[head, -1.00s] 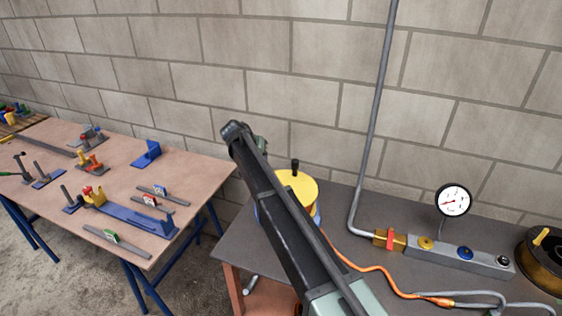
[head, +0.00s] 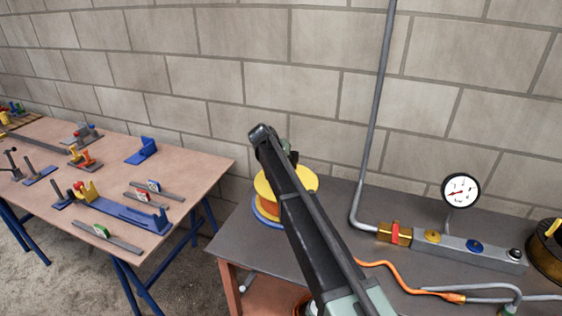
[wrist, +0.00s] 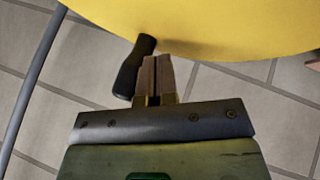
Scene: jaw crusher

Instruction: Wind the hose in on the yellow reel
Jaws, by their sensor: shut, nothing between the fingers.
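The yellow reel (head: 264,188) stands on the dark bench top, partly hidden behind my arm. It has a yellow top disc, orange hose wound below it and a blue base (head: 263,213). In the wrist view the yellow disc (wrist: 220,25) fills the top, with its black crank handle (wrist: 134,68) at its edge. My gripper (wrist: 155,62) is shut and empty, its fingertips just right of the handle. I cannot tell whether they touch it. The orange hose (head: 395,275) runs off right across the bench to a grey fitting.
A grey pipe (head: 371,130) rises along the block wall behind the bench. A manifold block (head: 455,247) with knobs and a gauge (head: 460,190) stands to the right, near a dark spool (head: 546,258). A brown table (head: 120,185) with clamps is at left.

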